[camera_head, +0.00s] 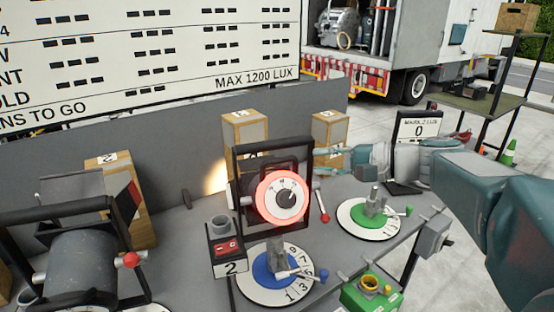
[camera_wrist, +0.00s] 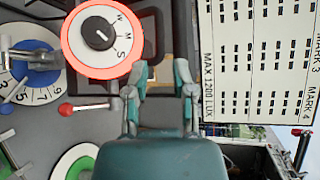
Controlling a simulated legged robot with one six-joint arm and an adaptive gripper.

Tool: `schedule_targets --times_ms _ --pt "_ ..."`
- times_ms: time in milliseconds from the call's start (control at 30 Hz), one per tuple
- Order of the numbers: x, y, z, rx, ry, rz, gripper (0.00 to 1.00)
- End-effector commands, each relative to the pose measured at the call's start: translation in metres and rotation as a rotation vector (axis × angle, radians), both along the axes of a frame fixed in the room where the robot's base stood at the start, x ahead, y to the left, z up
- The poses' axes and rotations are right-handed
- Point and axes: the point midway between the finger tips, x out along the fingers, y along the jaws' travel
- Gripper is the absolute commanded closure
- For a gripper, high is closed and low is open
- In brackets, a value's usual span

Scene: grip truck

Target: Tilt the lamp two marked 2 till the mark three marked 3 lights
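Lamp two (camera_head: 268,170) stands in a black frame on the bench, with a red-ringed dial (camera_head: 283,197) facing me. A lever with a red ball (camera_head: 324,218) sticks out beside it; the ball also shows in the wrist view (camera_wrist: 66,108). A black box marked 2 (camera_head: 228,250) stands in front.
A blue-centred numbered turntable (camera_head: 245,288) and a green-centred one (camera_head: 350,222) sit nearby. Another lamp (camera_head: 80,265) is at left. A lux display (camera_head: 418,128) reads 0. A bright patch (camera_head: 215,178) falls on the grey wall (camera_head: 170,135). A green box (camera_head: 370,292) is in front.

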Motion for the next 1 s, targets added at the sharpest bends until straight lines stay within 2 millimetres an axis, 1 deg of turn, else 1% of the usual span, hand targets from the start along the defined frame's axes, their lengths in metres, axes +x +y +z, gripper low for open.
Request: schedule_targets --times_ms 33,200,433,600,867,933,967,1000 --pt "0.003 0.010 -0.003 -0.001 0.003 0.005 0.67" --pt "0.015 0.040 -0.011 -0.003 0.003 0.007 0.67" --pt "0.031 0.072 -0.019 -0.003 0.003 0.004 0.67" --pt "0.036 0.082 -0.022 -0.004 0.002 0.002 0.67" --pt "0.036 0.083 -0.022 -0.004 0.002 0.001 0.67" --pt "0.036 0.083 -0.022 -0.005 0.002 0.000 0.94" --pt "0.036 0.083 -0.022 -0.005 0.002 0.000 1.00" --pt "0.036 0.083 -0.022 -0.005 0.002 0.000 1.00"
